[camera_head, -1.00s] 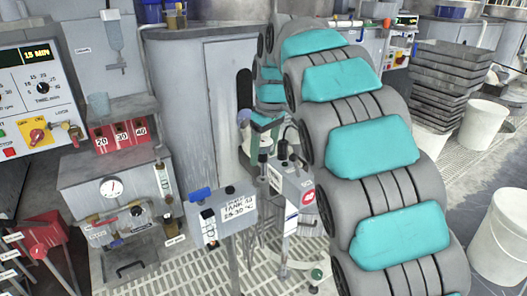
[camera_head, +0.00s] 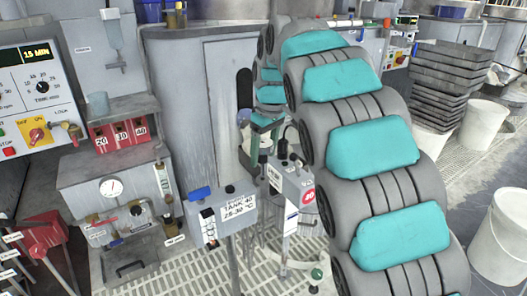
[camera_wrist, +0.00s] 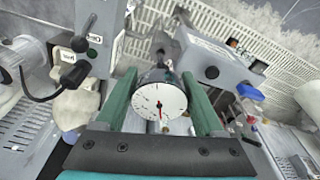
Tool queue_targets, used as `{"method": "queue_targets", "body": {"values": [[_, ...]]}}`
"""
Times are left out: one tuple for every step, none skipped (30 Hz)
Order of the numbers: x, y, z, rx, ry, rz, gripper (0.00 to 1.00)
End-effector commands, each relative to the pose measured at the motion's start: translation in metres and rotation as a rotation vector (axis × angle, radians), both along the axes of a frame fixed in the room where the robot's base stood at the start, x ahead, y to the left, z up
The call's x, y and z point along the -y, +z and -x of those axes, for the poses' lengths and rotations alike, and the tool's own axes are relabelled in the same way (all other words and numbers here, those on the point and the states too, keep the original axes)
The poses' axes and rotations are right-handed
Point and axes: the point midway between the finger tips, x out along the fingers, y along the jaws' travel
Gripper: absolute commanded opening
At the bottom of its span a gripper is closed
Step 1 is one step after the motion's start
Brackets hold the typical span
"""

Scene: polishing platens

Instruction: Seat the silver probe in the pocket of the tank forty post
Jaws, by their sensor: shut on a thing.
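My gripper (camera_wrist: 160,95) has green fingers shut on the silver probe, whose white round dial (camera_wrist: 160,107) with a red needle faces the wrist camera. The probe's lower end is hidden behind the dial. In the head view my gripper (camera_head: 264,138) is small, up and to the right of the tank forty post (camera_head: 222,222). That post is a grey box labelled "TANK 40", with a blue part on its top left. In the wrist view the post (camera_wrist: 215,60) lies beyond and right of the dial. A dark spot on its top may be the pocket; I cannot tell.
A second grey post (camera_head: 291,188) with a black cable and a red round sign stands close right of the tank forty post. A grey unit with a gauge (camera_head: 111,188) is at left. White buckets (camera_head: 498,240) and stacked trays (camera_head: 450,80) are at right. The floor is slatted grating.

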Motion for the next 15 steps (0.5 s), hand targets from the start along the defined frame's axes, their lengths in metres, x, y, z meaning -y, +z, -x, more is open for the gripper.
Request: {"method": "queue_targets", "body": {"values": [[0.0,-0.002,0.0,0.0,0.0,0.0,0.12],[0.0,-0.003,0.0,0.0,0.0,0.0,0.12],[0.0,-0.003,0.0,0.0,0.0,0.0,0.12],[0.0,-0.004,0.0,0.0,0.0,0.0,0.12],[0.0,-0.005,0.0,0.0,0.0,0.0,0.12],[0.0,-0.006,0.0,0.0,0.0,0.0,0.12],[0.0,-0.006,0.0,0.0,0.0,0.0,0.12],[0.0,-0.007,0.0,0.0,0.0,0.0,0.12],[0.0,-0.008,0.0,0.0,0.0,0.0,0.12],[0.0,-0.009,0.0,0.0,0.0,0.0,0.12],[0.0,-0.009,0.0,0.0,0.0,0.0,0.12],[0.0,-0.01,0.0,0.0,0.0,0.0,0.12],[0.0,-0.011,0.0,0.0,0.0,0.0,0.12],[0.0,-0.011,0.0,0.0,0.0,0.0,0.12],[0.0,-0.012,0.0,0.0,0.0,0.0,0.12]]}}
